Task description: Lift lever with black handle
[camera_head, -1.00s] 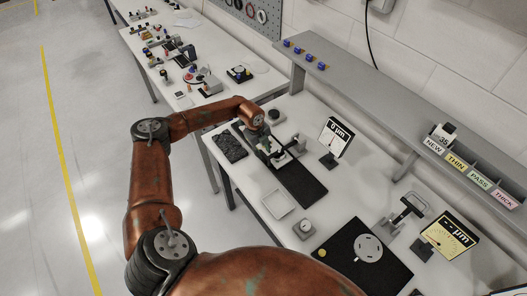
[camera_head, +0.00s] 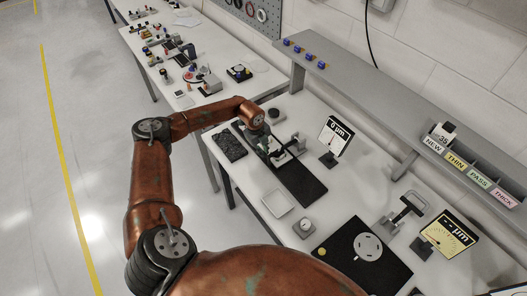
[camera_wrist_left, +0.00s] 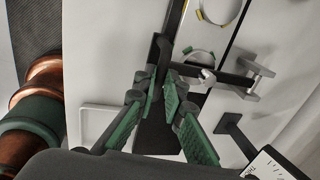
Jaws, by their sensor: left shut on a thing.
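My left gripper (camera_head: 279,154) is over the fixture on the black base plate (camera_head: 305,188) in the head view. In the left wrist view its green-padded fingers (camera_wrist_left: 165,92) are closed around a black handle (camera_wrist_left: 160,50), a dark bar that sticks out beyond the fingertips. The gripper hides much of the handle and fixture in the head view. A dial display reading 0 µm (camera_head: 336,136) stands to the right of the fixture. My right gripper is not in view.
A second fixture with a black handle (camera_head: 412,203) stands at the right, by a black plate with a light disc (camera_head: 368,247) and a yellow dial (camera_head: 447,233). A white tray (camera_head: 277,204) and small round gauge (camera_head: 303,228) lie in front. A shelf (camera_head: 360,100) runs behind.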

